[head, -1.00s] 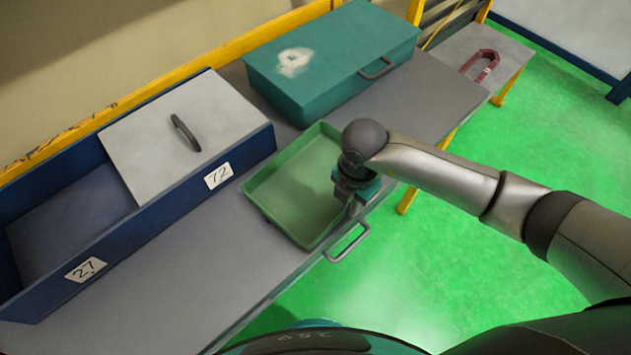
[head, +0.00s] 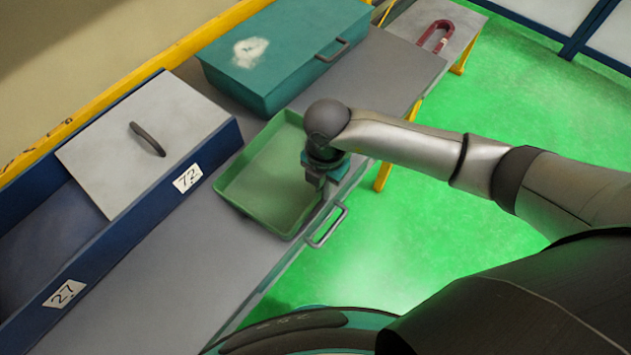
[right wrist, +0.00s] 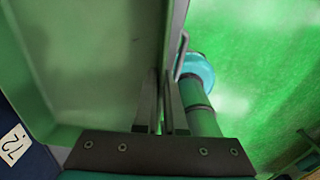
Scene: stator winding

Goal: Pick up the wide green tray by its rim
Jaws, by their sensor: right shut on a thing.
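The wide green tray (head: 258,198) is on the grey bench, between the blue bin and the bench's front edge. My right gripper (head: 322,188) is at the tray's right-hand rim in the head view, pointing down. In the right wrist view, my right gripper (right wrist: 163,92) is shut on the tray's rim, one finger on each side of the wall. The tray's floor (right wrist: 85,60) fills the left of that view and looks empty. My arm hides part of the rim in the head view. I cannot tell any gap under the tray. My left gripper is out of view.
A blue bin (head: 215,150) with a grey lid (head: 140,140) and labels stands left of the tray. A teal case (head: 280,55) stands behind it. A metal handle (head: 327,226) juts from the bench front. A red magnet (head: 436,34) lies farther off. Bare bench (head: 190,270) shows in front.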

